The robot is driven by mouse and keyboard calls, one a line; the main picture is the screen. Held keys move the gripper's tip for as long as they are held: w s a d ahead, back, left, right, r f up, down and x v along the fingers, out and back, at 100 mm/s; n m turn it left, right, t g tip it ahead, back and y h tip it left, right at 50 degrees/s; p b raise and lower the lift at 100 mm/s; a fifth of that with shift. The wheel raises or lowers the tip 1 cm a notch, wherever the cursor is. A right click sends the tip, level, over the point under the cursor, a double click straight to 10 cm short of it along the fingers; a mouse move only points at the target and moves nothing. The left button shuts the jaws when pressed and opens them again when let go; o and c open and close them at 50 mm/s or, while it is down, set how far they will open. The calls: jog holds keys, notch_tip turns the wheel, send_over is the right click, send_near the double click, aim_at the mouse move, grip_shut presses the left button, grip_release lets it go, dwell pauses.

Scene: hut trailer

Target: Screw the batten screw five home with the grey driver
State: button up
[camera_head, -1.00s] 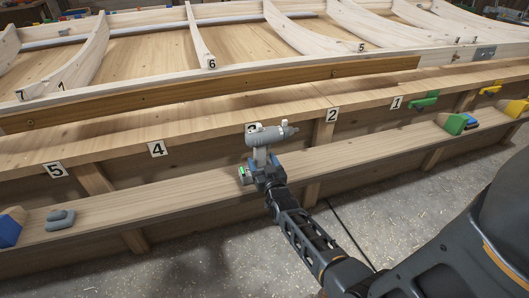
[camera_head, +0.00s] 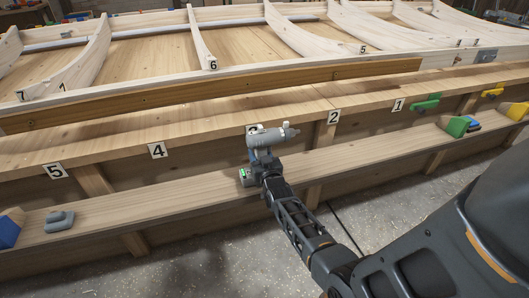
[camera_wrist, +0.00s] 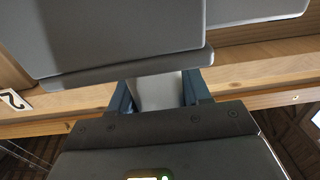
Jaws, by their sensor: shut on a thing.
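The grey driver (camera_head: 272,136) is held in my gripper (camera_head: 262,160), above the lower shelf and in front of the numbered bench edge. Its nose points right in the head view. In the wrist view, its grey body (camera_wrist: 120,40) fills the upper part, and my gripper's fingers (camera_wrist: 155,92) are shut on its grip. The brown batten (camera_head: 210,94) lies along the pale frame behind, apart from the driver. Small dark dots on the batten may be screws. I cannot tell which one is screw five.
Number plates 5 (camera_head: 54,171), 4 (camera_head: 157,150), 2 (camera_head: 334,116) and 1 (camera_head: 398,105) mark the bench edge. A grey tool (camera_head: 59,219) and a blue block (camera_head: 9,232) are on the lower shelf (camera_head: 150,201) at left. Green (camera_head: 455,126) and yellow (camera_head: 516,109) holders stand at right.

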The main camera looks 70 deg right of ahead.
grip_shut()
jog(key=shift+r, duration=0.15)
